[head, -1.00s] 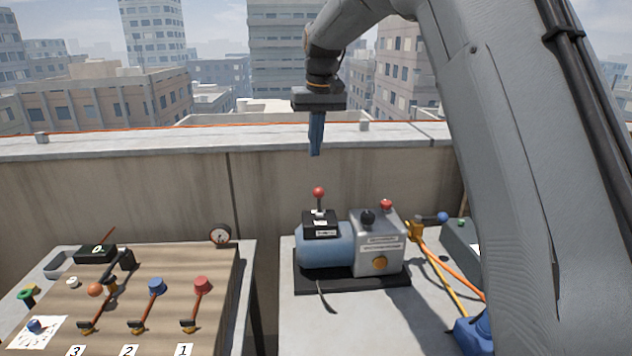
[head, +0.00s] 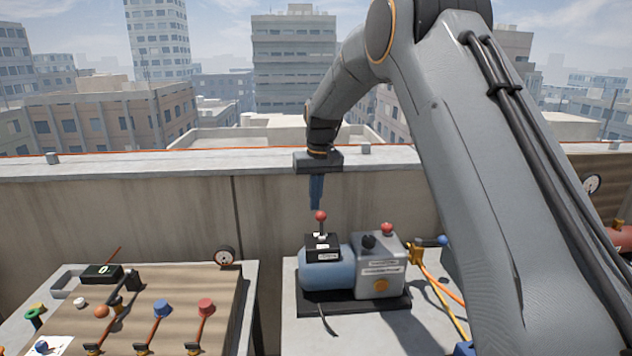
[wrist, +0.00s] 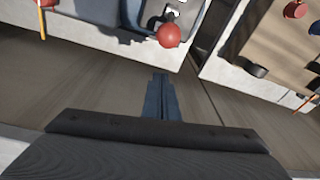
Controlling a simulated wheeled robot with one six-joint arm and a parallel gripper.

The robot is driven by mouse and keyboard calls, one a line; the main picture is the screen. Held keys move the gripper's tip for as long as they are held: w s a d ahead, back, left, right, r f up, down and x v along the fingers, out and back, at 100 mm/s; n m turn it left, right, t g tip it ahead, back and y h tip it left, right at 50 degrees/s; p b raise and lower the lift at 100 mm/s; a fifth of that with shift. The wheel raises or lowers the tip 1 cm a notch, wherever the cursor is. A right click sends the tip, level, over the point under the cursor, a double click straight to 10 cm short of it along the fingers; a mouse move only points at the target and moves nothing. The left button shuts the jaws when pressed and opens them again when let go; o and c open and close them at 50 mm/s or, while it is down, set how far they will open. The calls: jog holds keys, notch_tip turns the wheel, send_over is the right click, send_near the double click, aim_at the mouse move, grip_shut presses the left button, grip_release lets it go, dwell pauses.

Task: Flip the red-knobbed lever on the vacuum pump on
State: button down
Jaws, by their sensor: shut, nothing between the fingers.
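The vacuum pump (head: 328,272) is a blue cylinder with a grey box on a black base, on the right-hand table. Its lever has a red ball knob (head: 321,216) and stands about upright from a black switch box (head: 323,247) on top of the cylinder. My gripper (head: 316,206) points down with its blue fingers together and empty. In the head view the fingertips appear just above the red knob. In the wrist view the red knob (wrist: 169,36) lies beyond the fingertips (wrist: 160,76), with a gap between them in the picture.
The grey box carries a black knob (head: 369,241), a red knob (head: 387,228) and an orange button (head: 381,285). A wooden board (head: 190,290) with several levers is on the left table. A concrete parapet (head: 130,205) runs behind. Orange and yellow hoses (head: 430,285) lie right of the pump.

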aim_at(321, 223)
jog(key=s+p, duration=0.1)
jog(key=s, duration=0.1)
jog(key=s+p, duration=0.1)
jog(key=s, duration=0.1)
jog(key=shift+d+r, duration=0.2)
jog(key=shift+d, duration=0.2)
